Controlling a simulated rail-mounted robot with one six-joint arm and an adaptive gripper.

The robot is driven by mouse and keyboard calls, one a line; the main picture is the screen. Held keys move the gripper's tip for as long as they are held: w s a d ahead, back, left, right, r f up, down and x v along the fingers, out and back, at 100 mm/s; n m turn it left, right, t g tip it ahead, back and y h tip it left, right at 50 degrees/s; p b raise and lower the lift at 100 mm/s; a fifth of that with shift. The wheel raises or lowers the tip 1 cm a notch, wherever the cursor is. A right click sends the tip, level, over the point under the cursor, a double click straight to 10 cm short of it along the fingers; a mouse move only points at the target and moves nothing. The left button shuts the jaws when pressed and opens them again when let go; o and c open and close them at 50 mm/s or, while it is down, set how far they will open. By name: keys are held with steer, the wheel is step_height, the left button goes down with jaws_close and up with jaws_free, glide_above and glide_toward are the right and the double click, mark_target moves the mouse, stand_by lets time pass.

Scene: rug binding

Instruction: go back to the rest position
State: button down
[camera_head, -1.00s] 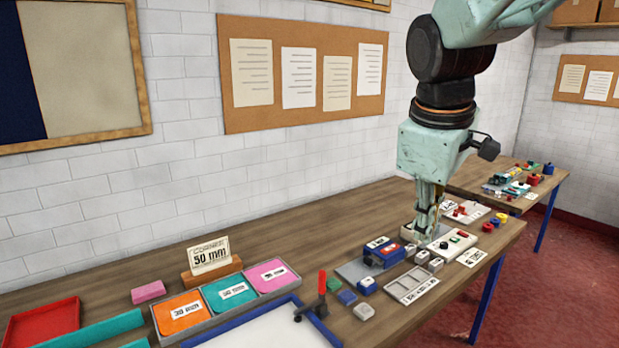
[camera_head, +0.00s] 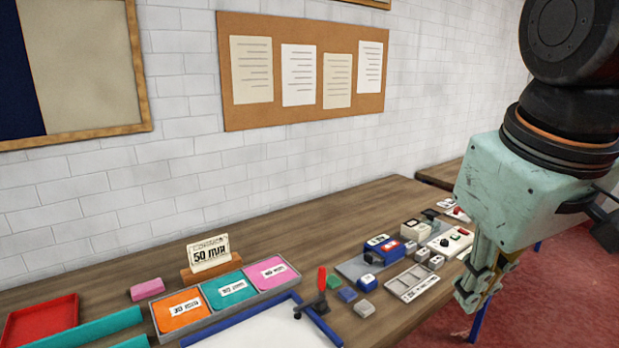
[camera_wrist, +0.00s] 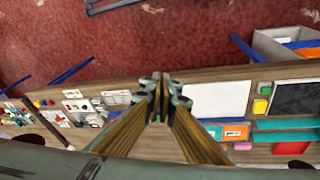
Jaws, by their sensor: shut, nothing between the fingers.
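My gripper (camera_head: 470,302) is shut and empty at the right of the head view. It hangs in front of the workbench's right front edge, with its fingers pointing down over the red floor. In the wrist view the closed fingertips (camera_wrist: 160,84) meet at the middle, in front of the bench's edge. The fingers touch nothing that I can see. My arm hides the right end of the bench and most of the second table in the head view.

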steer(key=s+a+f+m, duration=0.1)
steer(key=s+f+m, duration=0.2)
steer(key=s, duration=0.7)
steer(key=shift+f+y+b, duration=0.15)
steer(key=shift+y+b, duration=0.15)
steer(key=shift+b, duration=0.05)
